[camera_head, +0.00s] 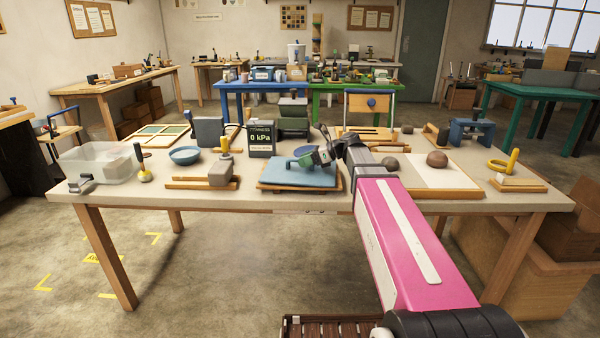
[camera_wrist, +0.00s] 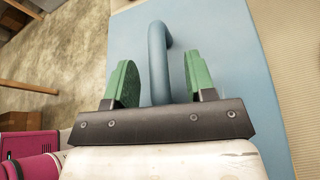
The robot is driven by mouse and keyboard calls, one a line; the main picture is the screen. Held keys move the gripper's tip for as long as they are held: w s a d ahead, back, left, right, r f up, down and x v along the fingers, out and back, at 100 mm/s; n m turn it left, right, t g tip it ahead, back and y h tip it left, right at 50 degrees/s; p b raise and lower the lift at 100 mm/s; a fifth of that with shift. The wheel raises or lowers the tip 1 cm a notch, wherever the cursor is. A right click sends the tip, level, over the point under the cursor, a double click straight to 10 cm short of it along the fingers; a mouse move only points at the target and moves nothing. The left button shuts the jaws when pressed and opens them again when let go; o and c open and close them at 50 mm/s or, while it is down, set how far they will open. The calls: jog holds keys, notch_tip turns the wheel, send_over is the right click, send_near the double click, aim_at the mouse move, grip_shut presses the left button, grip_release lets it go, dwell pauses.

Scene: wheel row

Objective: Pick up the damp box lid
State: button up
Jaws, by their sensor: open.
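The damp box lid (camera_head: 290,179) is a flat light-blue slab on a wooden-edged base near the table's front edge. It fills much of the wrist view (camera_wrist: 240,50). Its curved blue handle (camera_wrist: 157,55) stands up between my fingers. My gripper (camera_head: 312,158) is over the lid in the camera_head view, partly covering the handle there. In the wrist view my gripper (camera_wrist: 162,75) is open, with one green finger on each side of the handle and visible gaps on both sides. How low the fingertips are against the lid cannot be told.
A black display reading 0 kPa (camera_head: 260,139) and a dark green box (camera_head: 293,115) stand behind the lid. The table's front edge is close.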

jog(key=shift+a, duration=0.15)
jog(key=shift+c, duration=0.3)
grip_shut()
jog(key=shift+r, duration=0.1)
jog(key=shift+r, duration=0.55)
jog(key=r, duration=0.1)
jog(key=a+r, duration=0.1)
jog(key=r, duration=0.1)
jog(key=shift+s+a+r, duration=0.2)
jog(key=shift+a+r, duration=0.05)
jog(key=shift+r, duration=0.05)
jog(key=s+a+r, duration=0.2)
jog(key=a+r, duration=0.4)
jog(key=a, duration=0.4)
